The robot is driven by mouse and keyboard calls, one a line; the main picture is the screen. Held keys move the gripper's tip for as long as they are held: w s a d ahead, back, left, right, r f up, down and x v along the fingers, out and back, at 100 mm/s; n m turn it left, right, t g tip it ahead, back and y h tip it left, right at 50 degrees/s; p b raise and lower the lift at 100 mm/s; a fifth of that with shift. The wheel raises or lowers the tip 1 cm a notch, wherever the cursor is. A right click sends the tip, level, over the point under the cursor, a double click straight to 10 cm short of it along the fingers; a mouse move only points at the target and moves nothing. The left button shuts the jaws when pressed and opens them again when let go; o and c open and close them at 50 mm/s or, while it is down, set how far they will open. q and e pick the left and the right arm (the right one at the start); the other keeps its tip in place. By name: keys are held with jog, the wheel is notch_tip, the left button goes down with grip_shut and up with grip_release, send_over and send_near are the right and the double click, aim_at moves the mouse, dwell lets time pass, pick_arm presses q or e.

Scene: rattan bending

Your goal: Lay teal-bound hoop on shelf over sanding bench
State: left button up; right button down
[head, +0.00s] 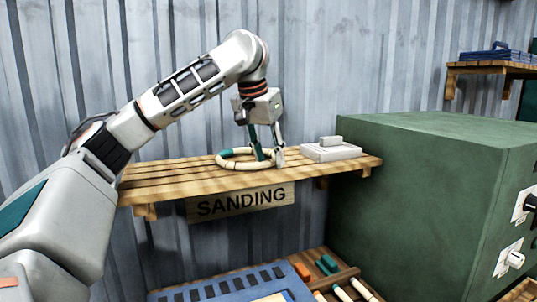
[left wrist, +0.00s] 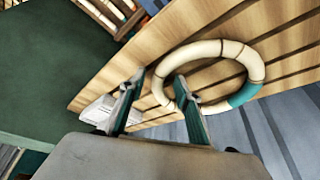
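The teal-bound hoop (head: 232,165), a pale cane ring with dark bands and one teal-wrapped stretch, appears to lie flat on the slatted wooden shelf (head: 165,180) above the SANDING sign (head: 241,202). In the left wrist view the hoop (left wrist: 232,48) shows its teal binding at the right. My left gripper (head: 268,157) points down at the hoop's right side. Its fingers (left wrist: 158,92) stand apart on either side of the rim, one inside the ring and one outside, with gaps visible. My right gripper is not in view.
A white block on a pale pad (head: 331,152) sits at the shelf's right end, close to the gripper. A large green cabinet (head: 420,190) stands right of the shelf. Below is a bench with a blue rack (head: 225,287) and tools. The shelf's left part is clear.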

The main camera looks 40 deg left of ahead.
pick_arm(q)
jog(key=shift+s+r, duration=0.1)
jog(key=shift+r, duration=0.35)
jog(key=v, duration=1.1)
jog(key=shift+r, duration=0.2)
jog(key=shift+d+f, duration=0.1)
jog(key=shift+d, duration=0.05)
